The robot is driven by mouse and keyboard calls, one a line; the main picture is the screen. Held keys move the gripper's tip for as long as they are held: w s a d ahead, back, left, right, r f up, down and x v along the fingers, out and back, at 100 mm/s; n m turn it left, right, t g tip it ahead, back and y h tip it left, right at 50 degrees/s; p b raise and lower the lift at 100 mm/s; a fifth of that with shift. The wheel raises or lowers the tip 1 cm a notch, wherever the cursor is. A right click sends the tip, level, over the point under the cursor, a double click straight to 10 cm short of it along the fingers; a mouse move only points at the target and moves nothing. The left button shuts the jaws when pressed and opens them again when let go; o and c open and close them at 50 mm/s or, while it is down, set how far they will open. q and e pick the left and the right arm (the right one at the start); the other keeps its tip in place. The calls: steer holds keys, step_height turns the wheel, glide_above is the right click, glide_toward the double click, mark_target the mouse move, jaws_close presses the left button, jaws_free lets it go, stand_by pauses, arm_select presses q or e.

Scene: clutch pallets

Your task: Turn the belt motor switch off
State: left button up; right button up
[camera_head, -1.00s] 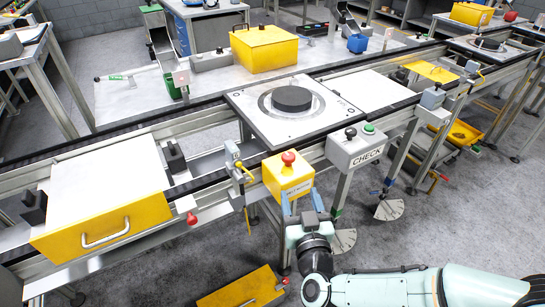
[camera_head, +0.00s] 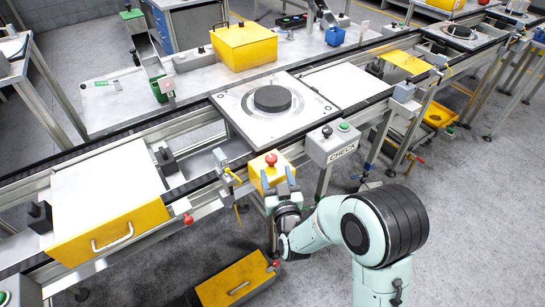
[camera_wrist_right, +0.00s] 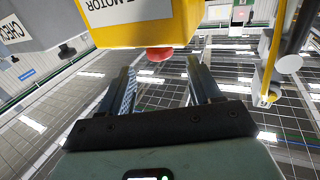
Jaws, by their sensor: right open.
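The belt motor switch is a yellow box (camera_head: 260,176) with a red mushroom button (camera_head: 271,158) on top, mounted on the front of the conveyor. In the right wrist view the yellow box (camera_wrist_right: 130,32) shows a label ending in "MOTOR", and the red button (camera_wrist_right: 159,53) points down the picture. My right gripper (camera_head: 278,182) is at the front of the box, fingers towards it. In the right wrist view the open, empty fingers (camera_wrist_right: 160,74) stand either side of the button's line, apart from it. My left gripper is not in view.
A grey CHECK box (camera_head: 333,145) with a black knob and green button is just right of the switch. A yellow drawer (camera_head: 110,236) is further left. A yellow box (camera_head: 237,281) lies low below.

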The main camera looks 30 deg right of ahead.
mark_target(273, 162)
steer(key=p+x, duration=0.1)
steer(key=x, duration=0.4)
steer(key=shift+w+d, duration=0.1)
steer(key=shift+w, duration=0.25)
steer(key=c, duration=1)
